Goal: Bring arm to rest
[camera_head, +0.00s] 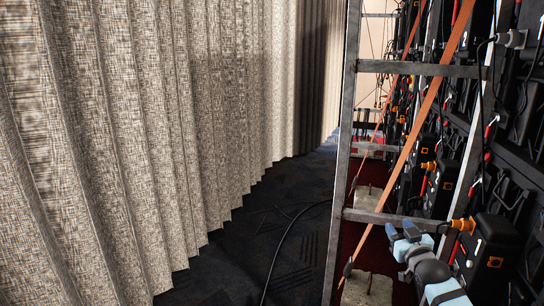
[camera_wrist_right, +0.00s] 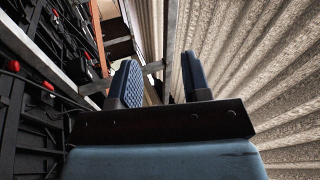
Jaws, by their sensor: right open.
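My right gripper (camera_head: 405,232) is at the lower right of the head view, in front of the metal rack (camera_head: 347,150) and beside its lower crossbar. In the right wrist view my right gripper (camera_wrist_right: 162,88) shows two blue fingers standing apart with nothing between them. The forearm behind it is light blue and grey and comes in from the bottom edge of the head view. My left gripper is not in the head view.
Black panel backs with orange and red plugs (camera_head: 463,225) and hanging cables fill the right side. An orange strap (camera_head: 412,135) runs diagonally across the rack. A pleated curtain (camera_head: 130,130) covers the left. Between them is dark carpet (camera_head: 245,235) with a black cable (camera_head: 283,240).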

